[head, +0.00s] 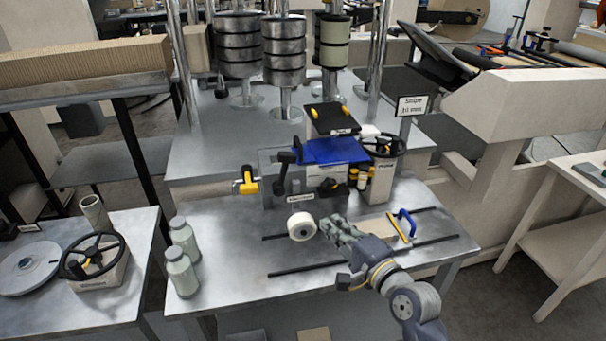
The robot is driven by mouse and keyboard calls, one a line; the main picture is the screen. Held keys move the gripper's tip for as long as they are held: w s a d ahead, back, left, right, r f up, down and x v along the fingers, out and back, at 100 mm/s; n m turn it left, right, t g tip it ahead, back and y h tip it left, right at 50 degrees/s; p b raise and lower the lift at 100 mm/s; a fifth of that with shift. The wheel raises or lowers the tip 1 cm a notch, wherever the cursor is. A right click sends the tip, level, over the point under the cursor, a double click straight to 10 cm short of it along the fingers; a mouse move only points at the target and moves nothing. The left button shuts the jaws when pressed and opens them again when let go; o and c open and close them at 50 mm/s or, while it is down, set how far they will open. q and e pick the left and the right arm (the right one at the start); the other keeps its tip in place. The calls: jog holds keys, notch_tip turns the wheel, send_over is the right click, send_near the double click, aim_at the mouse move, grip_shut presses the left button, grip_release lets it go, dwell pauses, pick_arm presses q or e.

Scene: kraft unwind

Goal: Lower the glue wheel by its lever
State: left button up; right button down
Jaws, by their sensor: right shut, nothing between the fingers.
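A grey machine (294,184) with a blue top (331,151) stands on the metal table. A black upright lever (284,170) with a knob is at its left front; I cannot tell for sure that this is the glue wheel's lever. A cream wheel (302,226) with a dark hub is in front of the machine and may be the glue wheel. My right gripper (332,229) is shut and empty, just right of the cream wheel and below the machine's front. Whether it touches the wheel is unclear. My left gripper is out of view.
A yellow-and-black handle (245,181) sticks out left of the machine. A blue-handled frame (405,223) lies right of my gripper, between dark rails (323,261). Two pale bottles (181,270) stand at the table's left edge.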

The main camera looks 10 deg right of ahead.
aim_at(286, 171)
jog(key=r+m, duration=0.1)
jog(key=w+d+r+m+t, duration=0.1)
jog(key=r, duration=0.1)
jog(key=w+r+m+t, duration=0.1)
jog(key=r, duration=0.1)
jog(key=shift+d, duration=0.35)
jog(key=shift+w, duration=0.1)
jog(key=w+a+r+p, duration=0.1)
jog(key=w+a+p, duration=0.3)
jog(key=w, duration=0.5)
jog(key=a, duration=0.2)
jog(key=shift+w+a+r, duration=0.2)
jog(key=shift+a+r, duration=0.1)
jog(key=shift+w, duration=0.1)
